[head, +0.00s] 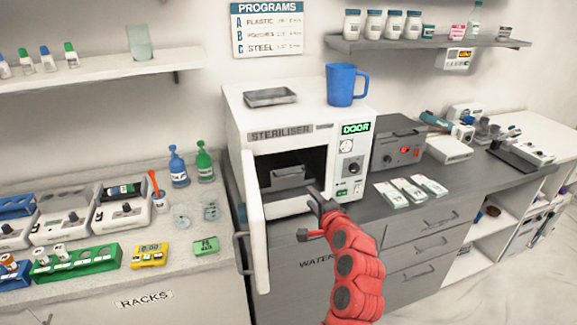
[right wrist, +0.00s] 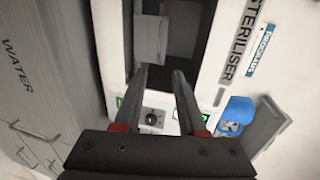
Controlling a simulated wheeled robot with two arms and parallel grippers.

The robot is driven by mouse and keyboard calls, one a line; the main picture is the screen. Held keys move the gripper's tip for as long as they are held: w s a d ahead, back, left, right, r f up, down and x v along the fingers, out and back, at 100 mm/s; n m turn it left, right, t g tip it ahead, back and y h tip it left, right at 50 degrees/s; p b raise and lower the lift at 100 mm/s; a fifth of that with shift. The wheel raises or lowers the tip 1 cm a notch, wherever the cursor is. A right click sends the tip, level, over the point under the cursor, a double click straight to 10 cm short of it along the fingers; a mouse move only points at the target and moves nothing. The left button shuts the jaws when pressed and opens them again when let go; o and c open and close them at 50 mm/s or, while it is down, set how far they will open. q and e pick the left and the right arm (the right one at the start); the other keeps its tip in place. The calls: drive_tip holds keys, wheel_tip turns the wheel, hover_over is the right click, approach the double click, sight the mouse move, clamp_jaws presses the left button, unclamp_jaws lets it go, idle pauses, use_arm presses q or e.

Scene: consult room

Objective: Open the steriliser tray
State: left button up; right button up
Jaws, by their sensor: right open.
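The white steriliser (head: 240,110) stands on the counter with its door (head: 254,220) swung open to the left. A grey tray (head: 290,172) sits inside the dark chamber; in the right wrist view the tray (right wrist: 152,38) shows just beyond my fingertips. My right gripper (head: 309,212) is at the front of the chamber opening, low and to the right of the tray. Its two fingers (right wrist: 163,75) are apart with nothing between them, pointing toward the tray. I cannot tell whether they touch anything. My left gripper is not in view.
A blue mug (head: 343,85) and a small metal dish (head: 270,97) stand on top of the steriliser. A grey box unit (head: 398,148) and white packets (head: 410,190) are to its right. Bottles (head: 179,166) and racks (head: 78,262) fill the left counter.

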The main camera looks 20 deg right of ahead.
sight(291, 175)
drive_tip(key=p+x, duration=0.4)
drive_tip(key=x, duration=1.2)
drive_tip(key=shift+w+f, duration=0.2)
drive_tip(key=shift+w, duration=0.35)
clamp_jaws()
drive_tip(key=shift+f, duration=0.1)
idle(0.9)
